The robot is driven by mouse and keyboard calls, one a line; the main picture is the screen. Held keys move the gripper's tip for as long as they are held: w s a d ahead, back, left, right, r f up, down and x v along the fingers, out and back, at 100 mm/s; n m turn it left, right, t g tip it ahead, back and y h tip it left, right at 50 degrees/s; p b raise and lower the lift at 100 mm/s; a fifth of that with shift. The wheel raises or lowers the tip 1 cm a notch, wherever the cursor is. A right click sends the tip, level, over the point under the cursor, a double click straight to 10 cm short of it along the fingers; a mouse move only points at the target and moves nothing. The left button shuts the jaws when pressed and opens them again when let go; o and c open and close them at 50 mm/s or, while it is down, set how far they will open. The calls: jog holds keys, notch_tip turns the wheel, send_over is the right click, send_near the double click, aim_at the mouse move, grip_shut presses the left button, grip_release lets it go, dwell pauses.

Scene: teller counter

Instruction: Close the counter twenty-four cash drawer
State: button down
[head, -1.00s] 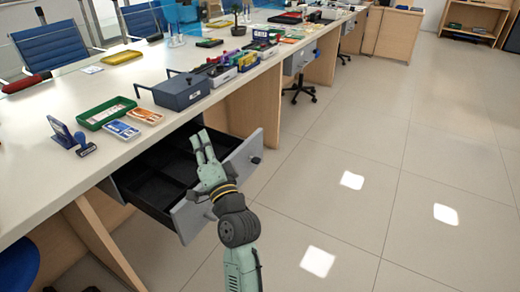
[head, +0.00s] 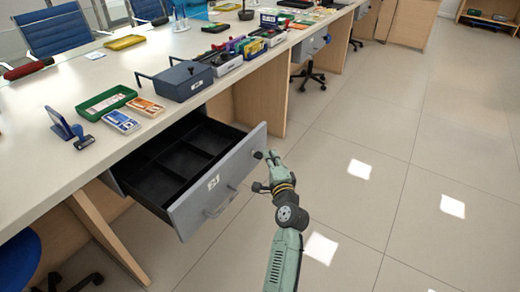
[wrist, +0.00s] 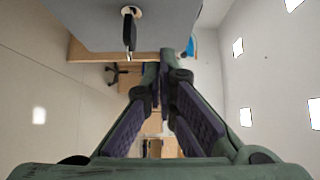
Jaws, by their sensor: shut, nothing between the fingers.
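The grey cash drawer (head: 200,200) is pulled out from under the counter, and its black compartments show empty. In the wrist view, the grey drawer front (wrist: 190,22) fills the top, with the lock and a dark hanging piece (wrist: 129,30). My shut fingertips (wrist: 167,62) are just below it.
The counter top (head: 60,110) above holds a dark blue cash box (head: 183,82), a green tray (head: 106,103), stamps and card packs. A wooden panel (head: 262,95) stands beyond the drawer. The tiled floor (head: 400,190) to the right is clear.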

jog(key=shift+w+a+p, duration=0.35)
jog(key=shift+w+a, duration=0.35)
jog(key=shift+a, duration=0.15)
jog(key=shift+w+a+p, duration=0.35)
jog(key=shift+w+a, duration=0.3)
jog(key=shift+a, duration=0.2)
